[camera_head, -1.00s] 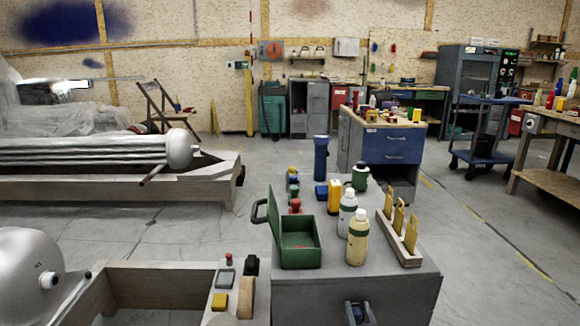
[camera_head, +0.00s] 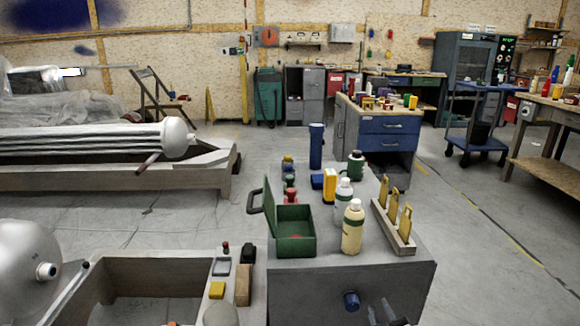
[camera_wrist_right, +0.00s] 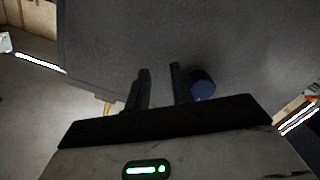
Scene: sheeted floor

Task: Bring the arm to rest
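My right gripper (camera_head: 382,313) shows at the bottom edge of the head view, in front of the grey cabinet (camera_head: 300,297) and to the right of its blue knob (camera_head: 351,300). In the right wrist view the two dark fingers of this gripper (camera_wrist_right: 161,84) stand apart with nothing between them. The blue knob (camera_wrist_right: 203,84) is just right of the right finger, outside the gap. The grey cabinet face (camera_wrist_right: 120,45) fills the area beyond the fingertips. My left gripper is not in view.
On the cabinet top stand an open green box (camera_head: 295,245), a cream bottle (camera_head: 353,230), a white bottle (camera_head: 343,205), a blue cylinder (camera_head: 316,147) and a wooden rack (camera_head: 393,232). An open wooden-walled frame (camera_head: 150,266) lies left. Floor (camera_head: 470,260) on the right is clear.

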